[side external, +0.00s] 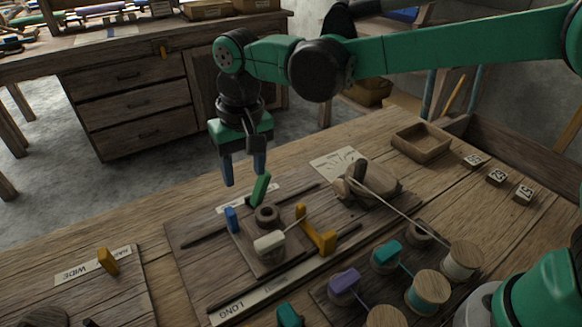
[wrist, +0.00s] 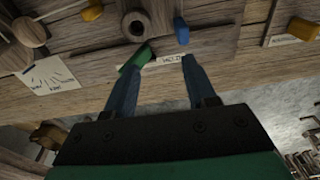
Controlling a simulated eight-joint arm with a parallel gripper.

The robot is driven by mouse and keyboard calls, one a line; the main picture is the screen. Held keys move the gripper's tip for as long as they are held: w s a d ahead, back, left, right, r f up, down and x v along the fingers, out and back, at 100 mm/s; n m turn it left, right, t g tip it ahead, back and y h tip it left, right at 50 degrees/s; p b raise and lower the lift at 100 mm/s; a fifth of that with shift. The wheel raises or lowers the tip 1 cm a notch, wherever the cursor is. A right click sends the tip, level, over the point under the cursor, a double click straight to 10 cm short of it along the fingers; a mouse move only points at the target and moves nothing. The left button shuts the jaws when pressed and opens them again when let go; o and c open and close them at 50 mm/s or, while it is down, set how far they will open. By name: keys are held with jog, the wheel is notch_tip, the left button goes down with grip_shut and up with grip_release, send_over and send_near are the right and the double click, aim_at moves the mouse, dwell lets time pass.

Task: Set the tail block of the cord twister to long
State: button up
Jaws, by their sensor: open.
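My gripper (side external: 244,180) is open above the cord twister's board (side external: 190,235), pointing down. A green peg or lever (side external: 260,189) stands tilted just under its right finger in the side view. In the wrist view the green piece (wrist: 135,58) overlaps the left fingertip; I cannot tell whether they touch. A square wooden block (side external: 250,252), apparently the tail block, sits between dark slots, carrying a round ring (side external: 267,214) and a cream knob (side external: 268,243). A blue peg (side external: 231,219) is at its left, a yellow bracket (side external: 316,235) at its right. A LONG label (side external: 240,302) lies along the near edge.
A rounded wooden piece (side external: 375,187) with a cord stands to the right. Thread spools (side external: 427,292) and teal and purple knobs crowd the near right. An empty tray (side external: 420,143) is at the back. A WIDE-labelled board (side external: 95,265) with a yellow peg lies left.

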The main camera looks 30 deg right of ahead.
aim_at(229, 211)
jog(key=shift+g, duration=0.4)
jog(key=a+f, duration=0.2)
jog(key=a, duration=0.1)
jog(key=shift+a+f, duration=0.15)
jog(key=shift+f, duration=2.95)
jog(key=shift+c, duration=0.2)
grip_shut()
